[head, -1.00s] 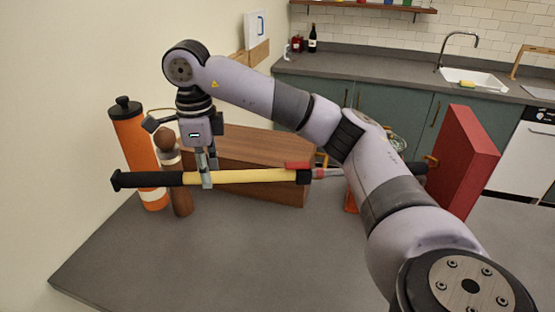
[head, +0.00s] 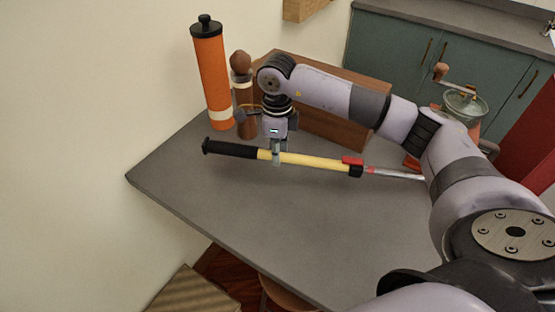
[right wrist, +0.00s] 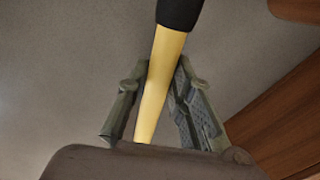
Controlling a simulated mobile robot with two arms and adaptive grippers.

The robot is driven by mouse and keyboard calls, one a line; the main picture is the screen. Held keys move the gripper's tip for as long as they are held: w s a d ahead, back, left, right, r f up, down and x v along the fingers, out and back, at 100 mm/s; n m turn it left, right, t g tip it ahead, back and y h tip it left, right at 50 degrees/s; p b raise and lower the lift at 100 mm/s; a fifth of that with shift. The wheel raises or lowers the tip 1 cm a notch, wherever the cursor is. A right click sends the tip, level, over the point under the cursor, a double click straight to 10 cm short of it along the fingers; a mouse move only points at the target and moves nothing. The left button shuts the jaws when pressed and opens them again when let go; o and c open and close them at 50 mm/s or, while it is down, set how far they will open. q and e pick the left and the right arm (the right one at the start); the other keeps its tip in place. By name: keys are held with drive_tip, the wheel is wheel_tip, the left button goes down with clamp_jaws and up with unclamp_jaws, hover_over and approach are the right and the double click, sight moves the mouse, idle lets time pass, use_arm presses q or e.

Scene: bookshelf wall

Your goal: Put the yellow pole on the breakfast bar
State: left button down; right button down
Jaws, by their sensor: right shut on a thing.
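The yellow pole (head: 312,161) has a black grip at its left end and a red clamp with a thin metal rod at its right end. My right gripper (head: 277,158) is shut on its yellow part, near the black grip. The pole lies roughly level over the grey bar top (head: 190,190); whether it touches the top I cannot tell. In the right wrist view the yellow pole (right wrist: 160,85) passes between the two fingers of the right gripper (right wrist: 158,105). My left gripper is not in view.
An orange bottle (head: 212,80), a brown pepper mill (head: 247,120) and a wooden box (head: 335,125) stand behind the pole. A hand-crank grinder (head: 462,103) and a red object (head: 530,150) are at right. The front of the bar top is clear. A stool (head: 195,293) stands below.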

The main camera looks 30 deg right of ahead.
sight(277, 172)
wheel_tip(277, 172, down, 4)
drive_tip(key=shift+f+p, duration=0.1)
drive_tip(key=shift+p, duration=0.35)
drive_tip(key=c, duration=1.4)
unclamp_jaws()
wheel_tip(277, 172, up, 11)
drive_tip(key=b, duration=0.3)
drive_tip(key=shift+r, duration=0.55)
